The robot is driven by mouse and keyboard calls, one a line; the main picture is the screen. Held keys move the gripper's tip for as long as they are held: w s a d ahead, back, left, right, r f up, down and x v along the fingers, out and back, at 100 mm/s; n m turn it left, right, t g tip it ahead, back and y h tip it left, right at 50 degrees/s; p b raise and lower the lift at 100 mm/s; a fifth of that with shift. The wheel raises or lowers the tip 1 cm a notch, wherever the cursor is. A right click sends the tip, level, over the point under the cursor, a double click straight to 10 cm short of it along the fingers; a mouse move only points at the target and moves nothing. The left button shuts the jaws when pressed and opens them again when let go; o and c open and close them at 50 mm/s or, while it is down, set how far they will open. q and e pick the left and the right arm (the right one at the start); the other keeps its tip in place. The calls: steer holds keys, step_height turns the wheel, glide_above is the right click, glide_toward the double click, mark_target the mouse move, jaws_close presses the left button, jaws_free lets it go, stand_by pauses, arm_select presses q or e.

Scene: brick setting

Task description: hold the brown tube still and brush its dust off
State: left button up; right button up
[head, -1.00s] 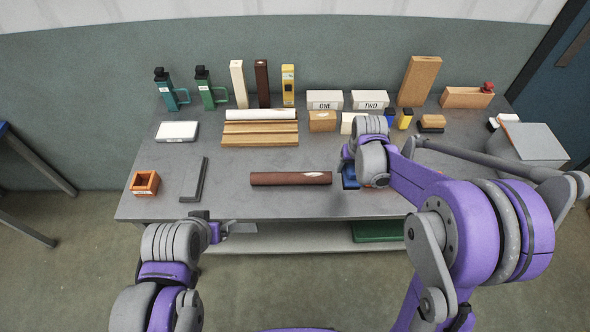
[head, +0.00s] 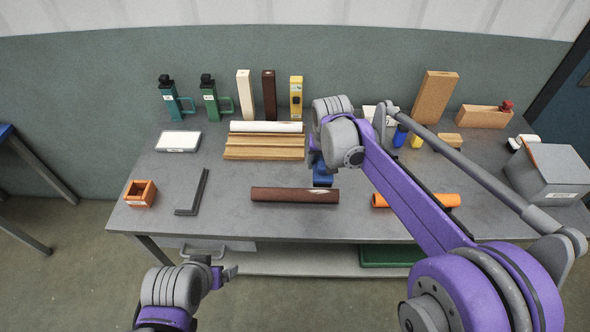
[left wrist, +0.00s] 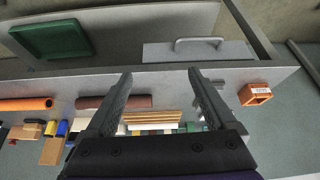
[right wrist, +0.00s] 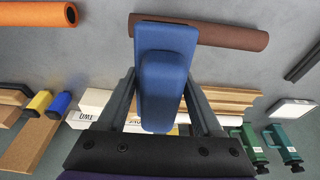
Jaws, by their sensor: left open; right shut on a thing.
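The brown tube (head: 280,194) lies lengthwise on the grey table near its front edge. It also shows in the right wrist view (right wrist: 225,36) and the left wrist view (left wrist: 140,101). My right gripper (head: 318,163) is shut on a blue brush-like block (right wrist: 165,75), held just behind the tube's right end in the head view; whether they touch I cannot tell. The block's underside is hidden. My left gripper (head: 230,272) is open and empty, in front of the table and left of the tube; its spread fingers show in the left wrist view (left wrist: 157,78).
An orange tube (head: 440,200) lies right of the brown one, partly behind my right arm. A dark angle piece (head: 192,195) and an orange box (head: 140,193) lie left. Wooden strips (head: 264,147), bottles and blocks stand behind. The table between angle piece and tube is clear.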

arm_select(q)
steer(key=w+d+r+n+g, duration=0.1)
steer(key=w+d+r+n, duration=0.1)
steer(key=w+r+n, duration=0.35)
steer(key=n+g, duration=0.3)
steer(key=n, duration=0.9)
glide_toward(269, 191)
steer(key=f, duration=0.3)
steer(key=w+f, duration=0.1)
steer(key=f, duration=0.6)
steer(key=shift+w+f, duration=0.2)
steer(key=shift+f, duration=0.05)
jaws_close()
